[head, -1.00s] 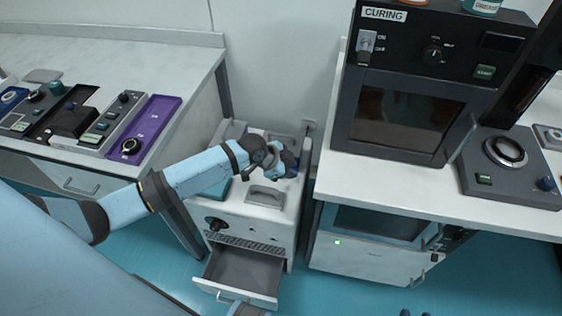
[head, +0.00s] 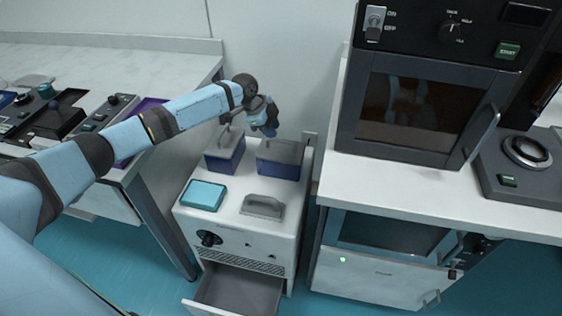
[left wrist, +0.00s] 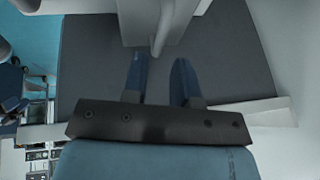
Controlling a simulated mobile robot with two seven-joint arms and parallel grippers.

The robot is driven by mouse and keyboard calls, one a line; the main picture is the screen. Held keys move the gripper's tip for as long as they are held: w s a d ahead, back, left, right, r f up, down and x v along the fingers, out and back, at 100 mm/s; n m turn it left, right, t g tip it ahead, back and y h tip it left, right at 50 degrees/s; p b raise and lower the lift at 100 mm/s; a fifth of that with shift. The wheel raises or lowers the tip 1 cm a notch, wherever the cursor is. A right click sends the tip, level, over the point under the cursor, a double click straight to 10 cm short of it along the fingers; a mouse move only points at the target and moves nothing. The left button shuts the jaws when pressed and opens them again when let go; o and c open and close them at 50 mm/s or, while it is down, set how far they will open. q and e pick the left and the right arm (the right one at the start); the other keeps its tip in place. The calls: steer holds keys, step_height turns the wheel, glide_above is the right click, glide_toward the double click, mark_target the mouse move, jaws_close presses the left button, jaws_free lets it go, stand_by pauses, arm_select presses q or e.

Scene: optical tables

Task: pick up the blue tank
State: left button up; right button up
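Two dark blue tanks with grey lids stand at the back of the white cabinet top, a left tank (head: 226,158) and a right tank (head: 279,170). My left gripper (head: 268,128) is above the right tank and hides part of its lid. In the left wrist view its two blue fingers (left wrist: 160,75) are apart with nothing between them. A pale grey handle (left wrist: 168,25) lies just ahead of the fingertips over a dark grey surface. Whether the fingers touch it, I cannot tell. My right gripper is not in view.
An open drawer (head: 238,292) juts out below. A bench with the curing oven (head: 412,110) stands at right, another bench (head: 160,65) at left.

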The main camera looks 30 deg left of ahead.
mark_target(282, 141)
arm_select(q)
steer(key=x, duration=0.3)
steer(key=b+x, duration=0.1)
steer(key=x, duration=0.3)
steer(key=shift+w+d, duration=0.15)
steer(key=shift+d, duration=0.15)
steer(key=shift+c, duration=0.3)
jaws_close()
